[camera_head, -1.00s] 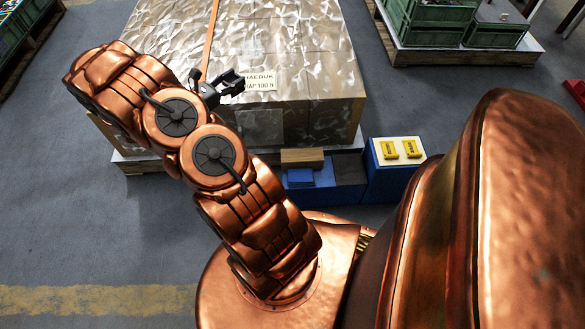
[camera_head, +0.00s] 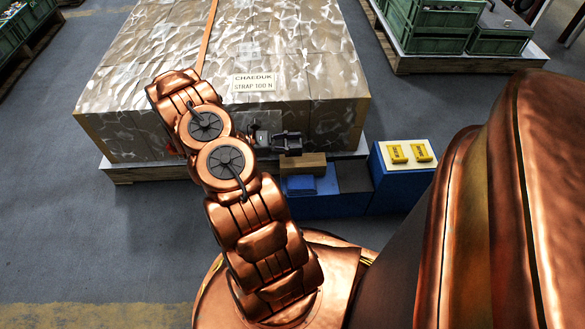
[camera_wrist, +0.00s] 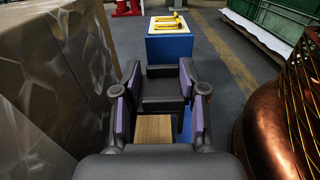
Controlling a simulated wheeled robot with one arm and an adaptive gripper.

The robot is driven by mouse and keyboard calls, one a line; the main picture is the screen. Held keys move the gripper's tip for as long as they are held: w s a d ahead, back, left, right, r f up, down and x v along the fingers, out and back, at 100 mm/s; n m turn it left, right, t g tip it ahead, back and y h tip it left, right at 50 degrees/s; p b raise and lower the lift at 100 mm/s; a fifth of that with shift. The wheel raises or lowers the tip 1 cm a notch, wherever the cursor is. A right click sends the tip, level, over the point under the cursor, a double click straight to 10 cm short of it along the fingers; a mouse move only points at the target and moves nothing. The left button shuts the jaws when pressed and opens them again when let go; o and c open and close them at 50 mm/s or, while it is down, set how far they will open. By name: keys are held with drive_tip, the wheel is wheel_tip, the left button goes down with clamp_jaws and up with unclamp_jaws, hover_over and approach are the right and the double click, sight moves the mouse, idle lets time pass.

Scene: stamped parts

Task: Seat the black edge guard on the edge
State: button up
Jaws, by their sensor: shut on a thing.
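My gripper (camera_head: 280,141) is in front of the stack's front face, toward its right end, above the blue boxes. In the wrist view my gripper (camera_wrist: 160,98) has its purple-padded fingers closed on the sides of the black edge guard (camera_wrist: 163,88). The guard is a dark, angled piece, apart from the stack; in the head view it is a small dark shape (camera_head: 292,142). The film-wrapped stack (camera_head: 140,85) has a top front edge, and an orange strap (camera_head: 207,40) runs over its top. In the wrist view the stack (camera_wrist: 45,90) stands at the left.
A brown block (camera_head: 303,163) and a blue piece (camera_head: 301,186) lie below my gripper. A blue box (camera_head: 375,180) with yellow items on its white top stands to the right. A sign (camera_head: 254,82) is at the stack's top edge. Green crates (camera_head: 435,42) stand far right.

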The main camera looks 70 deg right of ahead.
sight(293, 164)
drive_tip(key=shift+f+b, duration=1.7)
drive_tip(key=shift+f, duration=3.1)
drive_tip(key=shift+f, duration=0.15)
drive_tip(key=o, duration=1.1)
drive_tip(key=shift+o, duration=0.2)
drive_tip(key=shift+f+b, duration=0.1)
drive_tip(key=shift+b, duration=0.25)
drive_tip(key=p+v, duration=0.3)
drive_tip(key=v, duration=0.5)
